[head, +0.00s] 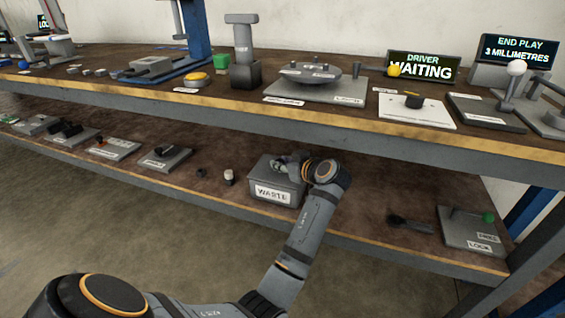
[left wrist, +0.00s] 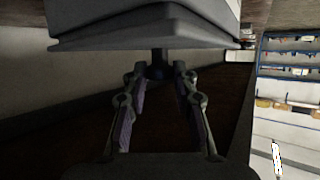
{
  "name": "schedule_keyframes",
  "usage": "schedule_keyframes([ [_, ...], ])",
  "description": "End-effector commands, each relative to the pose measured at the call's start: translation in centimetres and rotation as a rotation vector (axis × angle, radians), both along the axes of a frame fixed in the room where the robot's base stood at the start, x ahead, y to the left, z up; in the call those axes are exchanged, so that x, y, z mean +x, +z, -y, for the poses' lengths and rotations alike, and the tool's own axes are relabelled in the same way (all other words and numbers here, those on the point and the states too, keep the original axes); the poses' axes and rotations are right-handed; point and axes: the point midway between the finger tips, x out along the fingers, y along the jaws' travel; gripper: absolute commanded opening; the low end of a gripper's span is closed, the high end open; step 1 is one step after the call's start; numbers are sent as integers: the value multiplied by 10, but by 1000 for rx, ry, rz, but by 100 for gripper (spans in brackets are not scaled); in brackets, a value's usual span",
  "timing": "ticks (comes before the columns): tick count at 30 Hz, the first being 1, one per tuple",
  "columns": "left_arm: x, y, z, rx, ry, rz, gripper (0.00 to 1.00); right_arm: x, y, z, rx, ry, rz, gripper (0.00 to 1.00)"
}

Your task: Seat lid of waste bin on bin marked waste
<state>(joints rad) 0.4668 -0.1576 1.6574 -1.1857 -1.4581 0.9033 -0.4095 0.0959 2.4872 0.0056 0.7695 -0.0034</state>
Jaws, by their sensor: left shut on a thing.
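The grey bin (head: 276,193) labelled WASTE stands on the lower shelf. Its grey lid (head: 261,167) is at the bin's top, partly hidden by my gripper. In the left wrist view the lid (left wrist: 150,42) is a wide slab against the bin body, with a dark knob (left wrist: 157,64) sticking out of it. I cannot tell whether the lid lies fully flush. My left gripper (head: 284,163) is over the bin, shut on the lid's knob, with its fingers (left wrist: 158,78) on both sides of it. My right gripper is not in view.
The upper bench (head: 340,117) overhangs the shelf close above my arm. Small dark and white cylinders (head: 228,176) stand left of the bin. A dark handled part (head: 408,223) and a plate marked LOCK (head: 470,228) lie to the right.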

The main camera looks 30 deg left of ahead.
Motion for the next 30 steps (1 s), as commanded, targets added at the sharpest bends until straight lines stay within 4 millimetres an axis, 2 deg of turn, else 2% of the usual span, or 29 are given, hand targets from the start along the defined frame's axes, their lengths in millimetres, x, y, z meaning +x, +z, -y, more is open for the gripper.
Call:
schedule_keyframes([
  [28, 0, -4, 0, 1, 0, 1, 0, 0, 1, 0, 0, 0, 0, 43],
  [29, 0, -4, 0, 1, 0, 1, 31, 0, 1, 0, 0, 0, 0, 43],
  [30, 0, -4, 0, 1, 0, 1, 37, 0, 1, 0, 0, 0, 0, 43],
])
